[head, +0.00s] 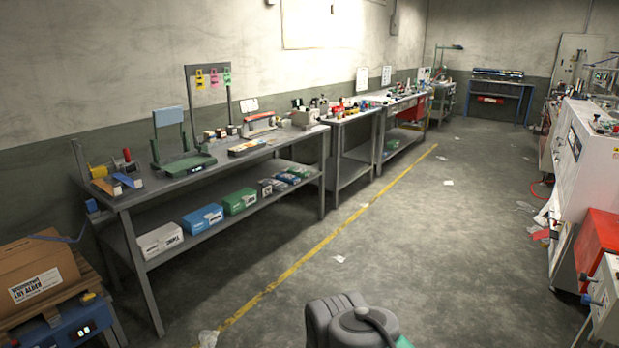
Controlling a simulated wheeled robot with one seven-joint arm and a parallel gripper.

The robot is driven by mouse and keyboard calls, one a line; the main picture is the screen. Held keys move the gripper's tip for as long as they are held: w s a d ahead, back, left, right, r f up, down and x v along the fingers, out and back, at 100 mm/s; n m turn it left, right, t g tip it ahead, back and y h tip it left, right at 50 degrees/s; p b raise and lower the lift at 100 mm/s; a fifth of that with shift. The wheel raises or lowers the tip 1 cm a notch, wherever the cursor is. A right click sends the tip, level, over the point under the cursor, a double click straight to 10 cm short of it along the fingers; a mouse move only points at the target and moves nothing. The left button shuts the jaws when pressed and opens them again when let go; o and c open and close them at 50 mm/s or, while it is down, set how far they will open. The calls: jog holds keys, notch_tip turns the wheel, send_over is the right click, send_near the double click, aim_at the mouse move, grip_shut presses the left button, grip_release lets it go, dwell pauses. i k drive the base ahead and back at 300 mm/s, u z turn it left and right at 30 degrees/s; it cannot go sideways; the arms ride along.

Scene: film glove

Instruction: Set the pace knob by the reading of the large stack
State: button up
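At the lower left a brown cardboard box (35,268) rests on wooden slats above a blue unit (50,334). The unit has a small lit two-digit display (86,329); its digits are too small to read surely. On the left bench a green device (183,164) also carries a small display. I cannot tell which of these is the large stack. At the lower right a white box has blue knob-like parts (584,277) on its side. No pace knob can be told for sure. My gripper is not in view; grey parts of my arm show at the bottom middle.
A grey bench (245,158) along the left wall holds spools and tools, with boxes on its lower shelf. More benches stand beyond. White machines (577,145) and a red box (597,243) line the right. The floor between is mostly open, with paper scraps and a yellow line (318,243).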

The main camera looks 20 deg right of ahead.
aim_at(586, 299)
jog(key=z, duration=0.65)
jog(key=i, duration=0.85)
jog(key=z, duration=0.75)
jog(key=i, duration=1.85)
jog(key=z, duration=0.15)
